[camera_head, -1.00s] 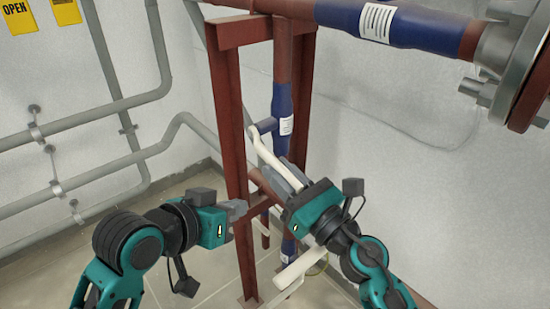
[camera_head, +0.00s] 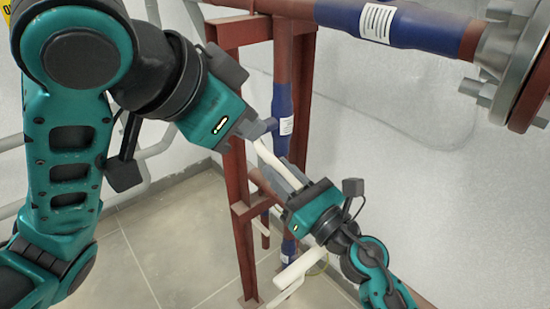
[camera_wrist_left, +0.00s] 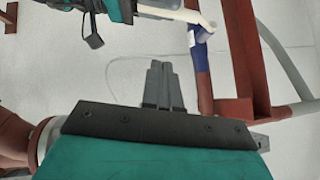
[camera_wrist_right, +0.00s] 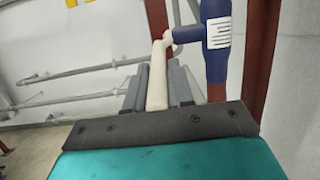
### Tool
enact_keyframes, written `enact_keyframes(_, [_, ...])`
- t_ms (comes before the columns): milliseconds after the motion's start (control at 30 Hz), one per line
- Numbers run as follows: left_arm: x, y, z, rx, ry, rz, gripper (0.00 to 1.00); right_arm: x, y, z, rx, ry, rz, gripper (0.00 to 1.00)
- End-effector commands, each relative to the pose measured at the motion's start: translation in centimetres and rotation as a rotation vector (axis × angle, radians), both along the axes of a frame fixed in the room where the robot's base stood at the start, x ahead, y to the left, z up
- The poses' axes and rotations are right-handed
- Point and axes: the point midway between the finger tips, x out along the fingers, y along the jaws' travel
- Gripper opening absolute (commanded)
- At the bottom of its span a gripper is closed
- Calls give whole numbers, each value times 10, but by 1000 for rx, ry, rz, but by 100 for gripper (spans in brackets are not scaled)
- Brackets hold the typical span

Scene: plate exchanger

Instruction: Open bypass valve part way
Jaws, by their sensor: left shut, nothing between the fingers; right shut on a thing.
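The bypass valve (camera_head: 283,105) is a blue fitting with a white label on a vertical pipe. Its long white lever (camera_head: 266,155) slopes down to the right from the fitting's side stub. My right gripper (camera_head: 287,176) is shut on the white lever; the right wrist view shows the lever (camera_wrist_right: 157,75) between both grey fingers. My left gripper (camera_head: 257,128) is shut and empty, its fingertips overlapping the stub in the head view. In the left wrist view its closed fingers (camera_wrist_left: 162,82) are apart from the blue fitting (camera_wrist_left: 199,55).
A red-brown steel frame (camera_head: 236,190) stands behind the lever. A second white lever (camera_head: 298,270) sits lower down. A large blue pipe (camera_head: 420,28) with a grey flange (camera_head: 500,50) runs across the upper right. Floor tiles (camera_head: 150,250) are clear at lower left.

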Motion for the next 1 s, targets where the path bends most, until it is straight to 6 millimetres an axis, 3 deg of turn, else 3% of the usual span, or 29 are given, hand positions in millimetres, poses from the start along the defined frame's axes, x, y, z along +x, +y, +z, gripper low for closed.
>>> enact_keyframes(167, [11, -9, -15, 5, 5, 1, 0, 0, 0, 0, 0, 1, -1, 0])
enact_keyframes(533, [54, -46, -68, 5, 4, 2, 0, 0, 0, 0, 0, 1, -1, 0])
enact_keyframes(733, [60, -41, -96, 4, 2, 2, 0, 0, 0, -1, 0, 1, -1, 0])
enact_keyframes(1000, [63, -40, -106, 3, -1, 0, 0, 0, 0, -1, 0, 1, -1, 0])
